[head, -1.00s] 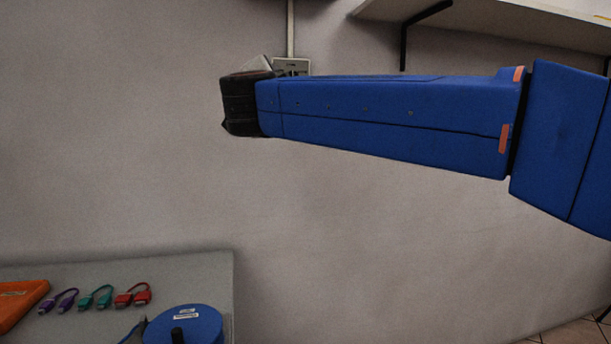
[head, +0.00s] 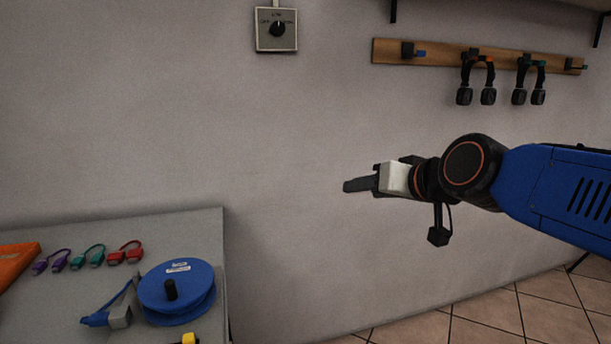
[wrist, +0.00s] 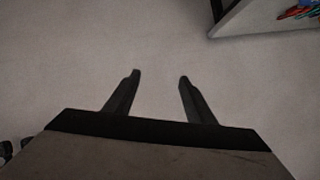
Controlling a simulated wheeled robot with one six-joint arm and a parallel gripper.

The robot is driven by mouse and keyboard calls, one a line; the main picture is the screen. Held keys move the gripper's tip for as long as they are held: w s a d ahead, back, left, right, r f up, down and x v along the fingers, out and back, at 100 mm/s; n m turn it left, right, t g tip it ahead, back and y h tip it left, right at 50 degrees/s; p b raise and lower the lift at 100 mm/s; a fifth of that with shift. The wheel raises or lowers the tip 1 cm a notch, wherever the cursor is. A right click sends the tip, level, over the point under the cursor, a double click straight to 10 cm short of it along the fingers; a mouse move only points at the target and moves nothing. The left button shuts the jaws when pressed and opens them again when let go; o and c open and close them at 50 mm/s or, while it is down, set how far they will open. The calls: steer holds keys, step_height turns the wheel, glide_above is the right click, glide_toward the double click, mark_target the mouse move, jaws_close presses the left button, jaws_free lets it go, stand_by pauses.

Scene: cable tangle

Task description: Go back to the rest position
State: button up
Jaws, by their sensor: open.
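My gripper (head: 358,185) is held out in the air in front of the bare wall, right of the grey table. In the wrist view my gripper (wrist: 159,77) shows two dark fingers spread apart with nothing between them. My blue arm reaches in from the right edge of the head view. The fingers touch nothing that I can see.
The grey table (head: 205,240) at left holds a blue reel (head: 185,293), short purple (head: 52,261), teal (head: 88,256) and red (head: 125,253) cables, and an orange item (head: 15,265). A wall switch (head: 277,29) and a wooden rack (head: 440,53) with headphone-like items hang above.

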steer(key=s+d+f+g+h, duration=0.2)
steer(key=s+d+f+g, duration=0.1)
steer(key=s+d+f, duration=0.5)
steer(key=s+d+f+m+g+h, duration=0.1)
steer(key=s+d+f+g+h, duration=0.2)
steer(key=s+d+f, duration=0.5)
steer(key=s+f, duration=0.4)
steer(key=f, duration=0.3)
steer(key=shift+s+f+g, duration=0.15)
steer(key=shift+s+g, duration=0.25)
